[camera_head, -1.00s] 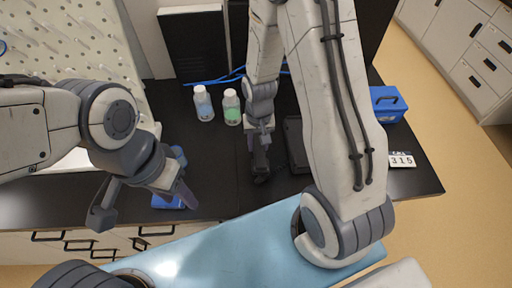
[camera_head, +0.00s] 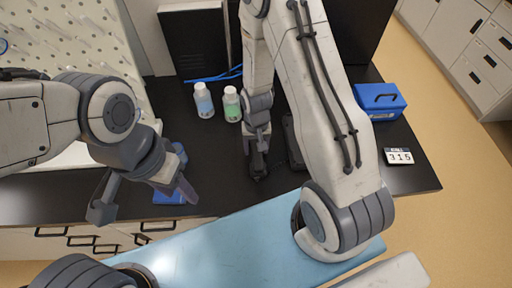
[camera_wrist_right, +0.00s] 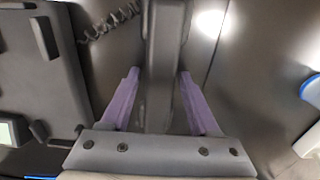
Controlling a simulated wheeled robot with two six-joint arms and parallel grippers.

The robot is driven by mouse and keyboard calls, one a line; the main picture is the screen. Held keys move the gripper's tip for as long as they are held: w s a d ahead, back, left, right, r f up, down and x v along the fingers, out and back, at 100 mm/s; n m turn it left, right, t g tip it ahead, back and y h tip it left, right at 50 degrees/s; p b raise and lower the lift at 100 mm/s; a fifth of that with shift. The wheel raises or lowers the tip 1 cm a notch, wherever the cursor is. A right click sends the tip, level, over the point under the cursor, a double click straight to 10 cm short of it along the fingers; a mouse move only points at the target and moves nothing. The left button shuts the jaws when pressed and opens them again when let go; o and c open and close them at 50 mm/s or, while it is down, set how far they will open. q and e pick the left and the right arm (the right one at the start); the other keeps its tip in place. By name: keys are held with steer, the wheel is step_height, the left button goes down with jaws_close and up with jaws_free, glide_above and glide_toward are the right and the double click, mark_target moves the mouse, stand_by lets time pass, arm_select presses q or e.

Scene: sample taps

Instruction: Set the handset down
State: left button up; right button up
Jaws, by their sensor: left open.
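The dark handset (camera_wrist_right: 165,50) runs lengthwise between the two purple fingers of my right gripper (camera_wrist_right: 160,75) in the right wrist view. The fingertips lie close against its sides, and my right gripper appears shut on it. In the head view my right gripper (camera_head: 258,165) is low over the black worktop, and the handset there is a small dark shape. The dark phone base (camera_wrist_right: 40,75) lies beside it, with a coiled cord (camera_wrist_right: 110,22); it is partly hidden by my right arm in the head view (camera_head: 293,145). My left gripper (camera_head: 145,198) is open and empty.
Two capped bottles, blue (camera_head: 204,102) and green (camera_head: 232,105), stand behind my right gripper. Bare black worktop (camera_head: 220,180) lies between the grippers.

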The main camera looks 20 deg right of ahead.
mark_target(256, 148)
steer(key=shift+r, duration=0.1)
steer(key=shift+r, duration=0.2)
steer(key=shift+w+r, duration=0.1)
steer(key=shift+r, duration=0.3)
step_height(256, 148, up, 10)
steer(key=r+b, duration=0.1)
steer(key=b, duration=0.1)
steer(key=s+a+r+n, duration=0.5)
steer(key=s+a, duration=0.1)
steer(key=s, duration=0.3)
steer(key=s+a+r+n+y, duration=0.1)
steer(key=s+a+r+n, duration=0.4)
steer(key=s, duration=0.4)
steer(key=shift+s+a+r+n, duration=0.25)
steer(key=shift+a+r, duration=0.2)
steer(key=shift+a, duration=0.35)
steer(key=shift+w, duration=0.1)
